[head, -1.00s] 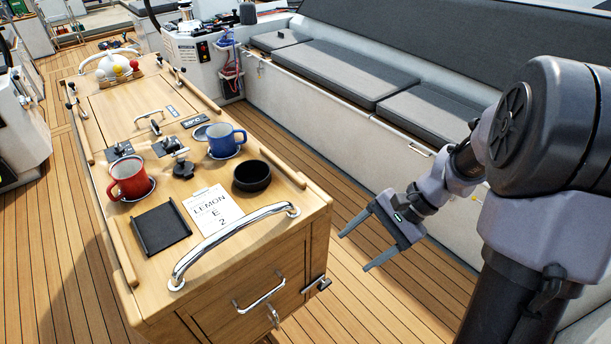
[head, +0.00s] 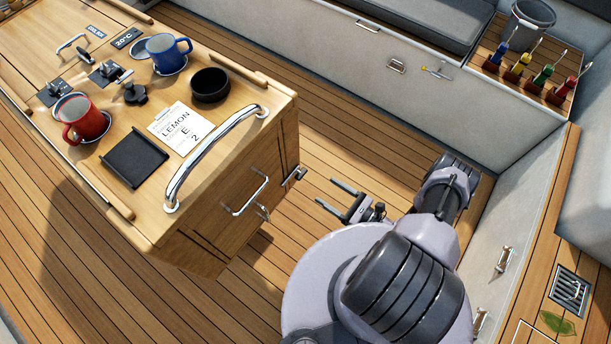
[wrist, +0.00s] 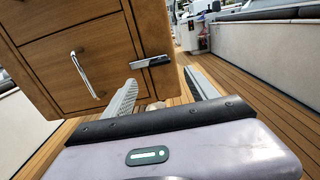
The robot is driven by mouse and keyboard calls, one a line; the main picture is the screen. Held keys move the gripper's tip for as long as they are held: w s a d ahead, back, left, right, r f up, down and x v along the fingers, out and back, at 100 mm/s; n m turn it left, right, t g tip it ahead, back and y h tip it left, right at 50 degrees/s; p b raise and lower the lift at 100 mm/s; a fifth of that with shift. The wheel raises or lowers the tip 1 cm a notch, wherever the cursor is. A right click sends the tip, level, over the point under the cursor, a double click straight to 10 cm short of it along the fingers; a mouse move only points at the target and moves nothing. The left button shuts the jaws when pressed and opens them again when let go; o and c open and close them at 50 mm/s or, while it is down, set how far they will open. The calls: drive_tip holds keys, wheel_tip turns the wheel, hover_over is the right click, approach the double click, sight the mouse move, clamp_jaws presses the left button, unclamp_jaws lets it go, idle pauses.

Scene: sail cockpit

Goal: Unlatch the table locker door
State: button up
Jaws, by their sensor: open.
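The wooden table locker door (head: 226,221) is on the near end face of the cockpit table (head: 110,95), with a chrome pull handle (head: 246,196). A small metal latch (head: 294,176) sits at the door's right edge. In the wrist view the door (wrist: 72,68) looks shut, with its handle (wrist: 87,75) left of centre and the latch (wrist: 152,62) at its upper right. My gripper (head: 333,194) is open and empty, low to the right of the latch and apart from it. In the wrist view the fingers (wrist: 160,92) point towards the table's right corner.
On the table top stand a red mug (head: 83,119), a blue mug (head: 167,53), a black bowl (head: 210,85) and a chrome grab rail (head: 215,158). A bench (head: 450,98) with a bucket (head: 528,24) lies to the right. The deck between is clear.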

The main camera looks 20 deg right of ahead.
sight(304, 175)
drive_tip(key=b+x, duration=0.1)
drive_tip(key=x, duration=0.9)
clamp_jaws()
